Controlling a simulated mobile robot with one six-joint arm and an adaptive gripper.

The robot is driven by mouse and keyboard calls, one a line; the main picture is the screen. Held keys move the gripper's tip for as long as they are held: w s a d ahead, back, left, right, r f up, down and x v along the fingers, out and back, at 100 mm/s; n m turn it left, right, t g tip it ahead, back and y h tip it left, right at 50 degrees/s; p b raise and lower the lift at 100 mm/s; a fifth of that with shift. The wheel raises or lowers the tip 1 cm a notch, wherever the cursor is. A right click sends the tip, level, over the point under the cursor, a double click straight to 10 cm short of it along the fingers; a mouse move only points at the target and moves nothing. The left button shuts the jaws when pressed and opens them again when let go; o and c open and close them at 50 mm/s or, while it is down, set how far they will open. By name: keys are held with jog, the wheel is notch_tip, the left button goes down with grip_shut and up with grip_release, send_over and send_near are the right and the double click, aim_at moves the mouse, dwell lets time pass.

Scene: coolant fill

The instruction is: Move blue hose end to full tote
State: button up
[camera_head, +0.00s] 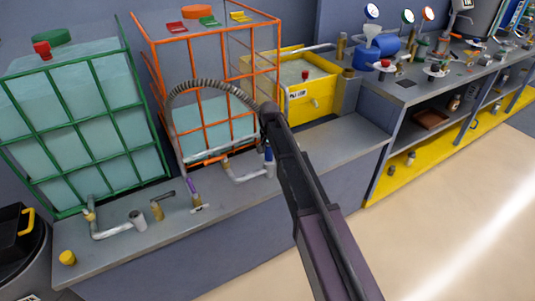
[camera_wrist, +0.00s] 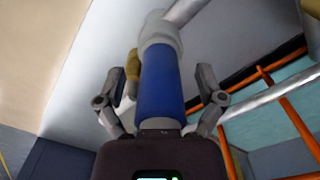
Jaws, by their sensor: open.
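The blue hose end (camera_wrist: 162,85) stands between the two spread fingers of my gripper (camera_wrist: 160,74) in the wrist view. Gaps show on both sides of it, and a pale grey collar and pipe sit beyond it. In the head view the blue end (camera_head: 268,154) is a small upright piece at the bench edge, by a grey pipe in front of the orange-caged tote. My gripper is not clear there, partly hidden by my dark arm. The green-caged tote (camera_head: 85,130) at the left looks filled nearly to its top. The orange-caged tote (camera_head: 213,133) holds liquid only in its lower part.
A ribbed grey hose (camera_head: 215,85) arches before the orange tote. A purple fitting (camera_head: 191,187), brass fitting (camera_head: 157,210), grey pipe and yellow cap (camera_head: 67,257) are on the bench (camera_head: 330,140). A yellow sump box (camera_head: 310,95) stands right. The floor at right is clear.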

grip_shut()
jog(key=c, duration=0.8)
grip_release()
jog(key=shift+c, duration=1)
jog(key=shift+w+r+p, duration=0.1)
jog(key=shift+r+p, duration=0.3)
jog(key=shift+p, duration=0.05)
jog(key=shift+r+p, duration=2.75)
